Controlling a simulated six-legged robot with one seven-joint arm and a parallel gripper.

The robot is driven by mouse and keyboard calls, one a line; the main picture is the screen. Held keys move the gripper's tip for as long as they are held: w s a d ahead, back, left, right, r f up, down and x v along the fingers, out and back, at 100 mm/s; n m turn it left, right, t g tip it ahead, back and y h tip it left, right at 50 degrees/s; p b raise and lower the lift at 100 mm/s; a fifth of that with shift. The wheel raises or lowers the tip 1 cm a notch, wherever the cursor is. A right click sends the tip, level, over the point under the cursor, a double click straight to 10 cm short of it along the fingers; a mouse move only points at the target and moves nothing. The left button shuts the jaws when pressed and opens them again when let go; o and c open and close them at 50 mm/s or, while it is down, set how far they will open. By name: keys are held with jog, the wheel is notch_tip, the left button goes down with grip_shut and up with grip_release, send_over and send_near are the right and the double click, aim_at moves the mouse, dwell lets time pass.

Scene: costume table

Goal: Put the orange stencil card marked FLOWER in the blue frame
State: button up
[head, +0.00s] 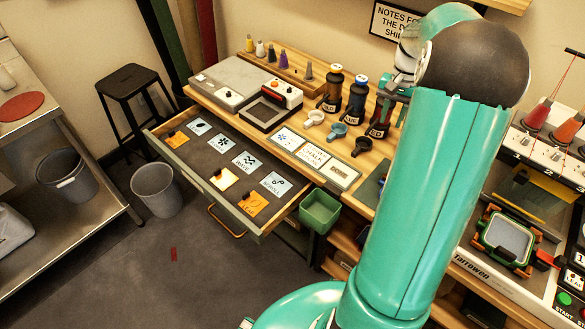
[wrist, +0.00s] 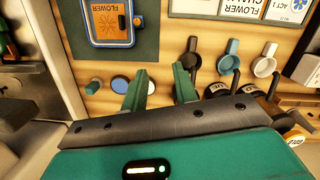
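The orange card marked FLOWER (wrist: 110,27) shows upside down at the top of the wrist view, inside the outline of the blue frame (wrist: 88,29). The frame's far part is cut off by the picture edge, so I cannot tell if the card sits fully flat. My gripper (wrist: 160,78) is open, with two green fingers apart and nothing between them. It is beside the frame, clear of the card. In the head view my gripper (head: 391,90) is above the back of the table, and my arm hides the frame.
The open drawer (head: 190,156) holds light blue and orange cards. A green bin (head: 320,210) hangs at the drawer's right. A dark green mat (wrist: 150,50) lies under the frame.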

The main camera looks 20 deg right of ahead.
jog(key=s+a+r+n+t+h, duration=0.15)
jog(key=a+r, duration=0.35)
jog(key=a, duration=0.5)
jog(key=a+r+n+t+h, duration=0.1)
jog(key=a+r+n, duration=0.3)
jog(key=a, duration=0.6)
jog(key=s+a+r+n+t+y, duration=0.1)
jog(key=s+a+n+t, duration=0.3)
jog(key=s+a, duration=0.8)
jog(key=a+r+n, duration=0.1)
jog(key=a, duration=0.3)
jog(key=shift+s+a, duration=0.2)
jog(key=shift+a, duration=0.1)
jog(key=shift+d, duration=0.15)
